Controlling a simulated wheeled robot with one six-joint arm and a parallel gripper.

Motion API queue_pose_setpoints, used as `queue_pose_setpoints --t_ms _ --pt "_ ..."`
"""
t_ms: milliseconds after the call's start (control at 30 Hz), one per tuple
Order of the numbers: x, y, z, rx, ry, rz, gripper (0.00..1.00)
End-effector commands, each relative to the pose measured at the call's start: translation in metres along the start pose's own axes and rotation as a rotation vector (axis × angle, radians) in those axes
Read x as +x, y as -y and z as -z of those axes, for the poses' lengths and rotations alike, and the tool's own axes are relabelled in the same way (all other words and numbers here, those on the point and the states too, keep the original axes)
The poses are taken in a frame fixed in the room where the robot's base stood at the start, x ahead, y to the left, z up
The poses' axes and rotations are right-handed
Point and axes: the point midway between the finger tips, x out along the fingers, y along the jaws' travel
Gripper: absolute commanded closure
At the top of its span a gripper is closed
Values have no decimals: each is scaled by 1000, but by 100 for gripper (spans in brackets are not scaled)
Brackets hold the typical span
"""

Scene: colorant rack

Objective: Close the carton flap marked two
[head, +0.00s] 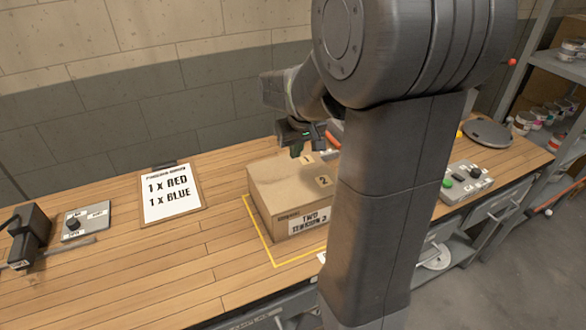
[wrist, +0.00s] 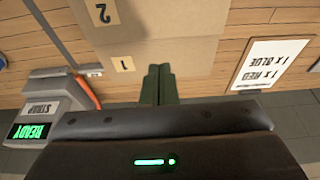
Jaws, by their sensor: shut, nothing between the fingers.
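A brown carton (head: 268,205) stands on the bench inside a yellow outline. Its flap marked two (head: 323,181) lies across the near part of the top and looks flat in the head view. The flap marked 1 (head: 306,159) lies behind it, also looking flat. In the wrist view, flap two (wrist: 160,22) is at the top edge and flap 1 (wrist: 150,58) is below it, with a seam between them. My gripper (head: 297,152) is over the far side of the carton. Its fingers (wrist: 159,70) are shut and empty, by flap 1; whether they touch it I cannot tell.
An order board (head: 171,192) reading 1 x red, 1 x blue lies left of the carton. A switch plate (head: 86,222) and a dark device (head: 28,236) are farther left. A button box (head: 467,182) is at right. My arm hides the carton's right side.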

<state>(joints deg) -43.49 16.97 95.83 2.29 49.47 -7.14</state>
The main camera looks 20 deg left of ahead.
Motion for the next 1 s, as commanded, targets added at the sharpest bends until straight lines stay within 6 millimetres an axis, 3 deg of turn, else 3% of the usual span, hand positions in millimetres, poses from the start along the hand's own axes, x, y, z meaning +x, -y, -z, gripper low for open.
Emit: queue_pose_setpoints --t_ms 200,400,600,1000 --pt "42 0 0 1 4 1 100" --pt "69 0 -7 1 2 1 100" --pt "81 0 -10 2 0 1 100" --pt "83 0 -10 2 -1 1 100"
